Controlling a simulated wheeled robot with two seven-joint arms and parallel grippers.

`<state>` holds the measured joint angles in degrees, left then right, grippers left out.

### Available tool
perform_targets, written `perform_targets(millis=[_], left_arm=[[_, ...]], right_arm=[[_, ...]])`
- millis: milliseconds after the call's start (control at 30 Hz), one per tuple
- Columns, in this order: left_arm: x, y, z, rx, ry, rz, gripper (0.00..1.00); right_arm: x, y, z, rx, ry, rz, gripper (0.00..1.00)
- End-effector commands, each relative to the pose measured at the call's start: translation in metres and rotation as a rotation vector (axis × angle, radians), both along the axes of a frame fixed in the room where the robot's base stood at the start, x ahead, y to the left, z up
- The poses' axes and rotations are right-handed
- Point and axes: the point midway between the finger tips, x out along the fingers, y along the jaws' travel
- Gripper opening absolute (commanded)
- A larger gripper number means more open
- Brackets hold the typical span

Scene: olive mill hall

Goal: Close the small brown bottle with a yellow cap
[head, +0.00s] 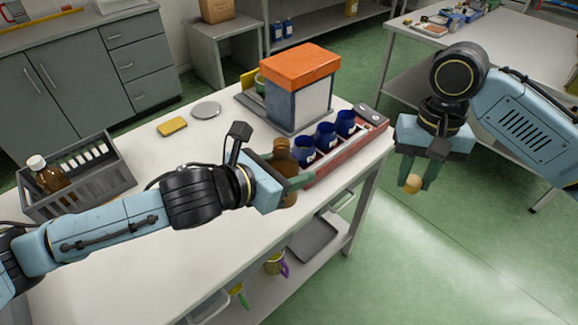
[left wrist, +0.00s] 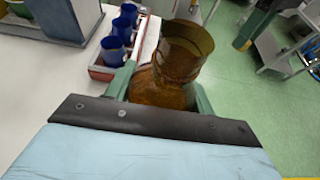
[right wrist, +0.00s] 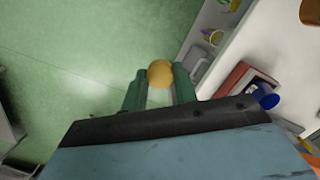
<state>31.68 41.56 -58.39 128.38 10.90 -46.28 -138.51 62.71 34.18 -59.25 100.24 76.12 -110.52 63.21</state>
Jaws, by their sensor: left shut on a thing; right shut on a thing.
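A small brown bottle (head: 283,158) is held upright by my left gripper (head: 296,184) near the table's right edge. In the left wrist view the bottle (left wrist: 172,70) stands between the green fingers, its open mouth facing up with no cap on it. My right gripper (head: 416,178) is shut on a yellow cap (head: 412,184), off to the right of the table and over the green floor. The cap (right wrist: 160,73) also shows between the fingertips in the right wrist view. Bottle and cap are well apart.
A red rack (head: 362,142) with several blue cups stands just behind the bottle. Behind it is an orange-topped box (head: 300,85). A grey crate (head: 105,180) with a white-capped brown bottle (head: 47,175) is at left. A yellow sponge-like block (head: 172,126) and grey disc (head: 206,110) lie on the table.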

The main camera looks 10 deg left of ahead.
Motion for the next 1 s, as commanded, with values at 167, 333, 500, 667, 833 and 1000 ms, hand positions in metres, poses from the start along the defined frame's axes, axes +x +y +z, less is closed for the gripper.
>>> perform_targets(millis=[167, 333, 500, 667, 833, 1000], left_arm=[[0.000, 0.000, 0.002, -0.002, -0.004, 0.000, 0.06], [0.000, 0.000, 0.002, -0.002, -0.004, 0.000, 0.06], [0.000, 0.000, 0.002, -0.003, -0.004, 0.000, 0.06], [0.000, 0.000, 0.002, -0.003, -0.004, 0.000, 0.06], [0.000, 0.000, 0.002, -0.003, -0.004, 0.000, 0.06], [0.000, 0.000, 0.002, -0.003, -0.004, 0.000, 0.06]], right_arm=[[0.012, 0.060, 0.038, 0.002, -0.006, -0.121, 0.08], [0.013, 0.116, 0.076, 0.001, -0.007, -0.254, 0.08], [0.005, 0.169, 0.113, 0.001, -0.006, -0.389, 0.08], [-0.007, 0.207, 0.140, 0.000, -0.004, -0.501, 0.08], [-0.016, 0.229, 0.154, 0.000, -0.001, -0.576, 0.08], [-0.019, 0.235, 0.158, -0.001, 0.000, -0.599, 0.08]])
